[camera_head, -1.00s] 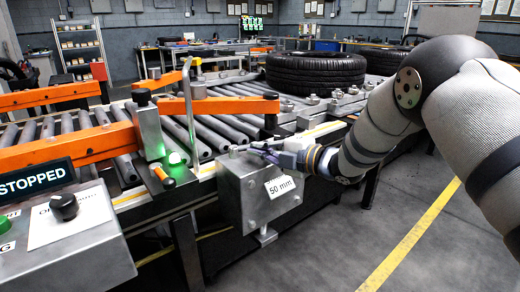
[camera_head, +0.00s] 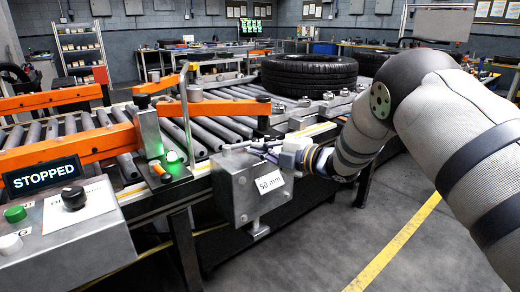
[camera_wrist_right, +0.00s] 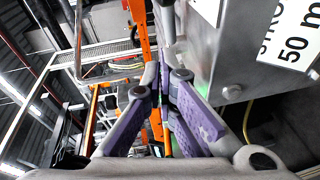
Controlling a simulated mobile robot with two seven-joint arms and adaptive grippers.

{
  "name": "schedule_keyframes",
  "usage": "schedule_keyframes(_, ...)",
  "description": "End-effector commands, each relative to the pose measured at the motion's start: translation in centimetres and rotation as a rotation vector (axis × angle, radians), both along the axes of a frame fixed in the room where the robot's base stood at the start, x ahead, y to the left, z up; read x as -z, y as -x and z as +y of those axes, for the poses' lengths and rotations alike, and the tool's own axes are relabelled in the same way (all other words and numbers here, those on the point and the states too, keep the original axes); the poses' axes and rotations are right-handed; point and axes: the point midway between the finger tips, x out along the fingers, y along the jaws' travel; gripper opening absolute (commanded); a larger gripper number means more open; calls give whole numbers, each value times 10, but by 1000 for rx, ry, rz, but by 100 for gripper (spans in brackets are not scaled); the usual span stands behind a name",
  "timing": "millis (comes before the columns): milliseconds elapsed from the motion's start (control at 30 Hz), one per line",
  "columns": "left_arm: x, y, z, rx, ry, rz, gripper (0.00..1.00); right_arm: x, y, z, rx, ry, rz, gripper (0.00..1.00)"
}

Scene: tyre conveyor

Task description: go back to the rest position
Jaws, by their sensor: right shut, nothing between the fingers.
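My right gripper (camera_head: 262,147) is shut and empty, with purple finger pads. In the head view it is at the upper edge of the grey metal box (camera_head: 240,200) labelled 50 mm, on the conveyor's near side. In the right wrist view the closed fingers (camera_wrist_right: 168,88) point along the box's face (camera_wrist_right: 225,65), which fills the upper right. I cannot tell whether they touch the box. My left gripper is out of view.
A roller conveyor (camera_head: 205,135) with orange guide bars (camera_head: 70,150) runs behind the box. A black tyre (camera_head: 308,75) lies on it. A control panel (camera_head: 70,250) with a STOPPED display (camera_head: 42,177) stands at left. Clear floor (camera_head: 330,255) lies at right.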

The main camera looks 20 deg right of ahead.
Motion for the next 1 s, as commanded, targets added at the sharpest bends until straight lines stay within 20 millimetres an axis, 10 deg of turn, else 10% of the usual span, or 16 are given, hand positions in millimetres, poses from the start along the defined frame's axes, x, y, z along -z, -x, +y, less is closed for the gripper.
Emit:
schedule_keyframes(233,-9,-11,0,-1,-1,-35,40,-12,51,-48,9,-1,0,0)
schedule_keyframes(600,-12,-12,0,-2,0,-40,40,-1,70,-60,24,-27,40,0)
schedule_keyframes(767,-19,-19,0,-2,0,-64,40,102,114,-47,250,-271,394,0)
schedule_keyframes(1000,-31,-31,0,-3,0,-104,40,260,290,-19,801,-595,1046,0)
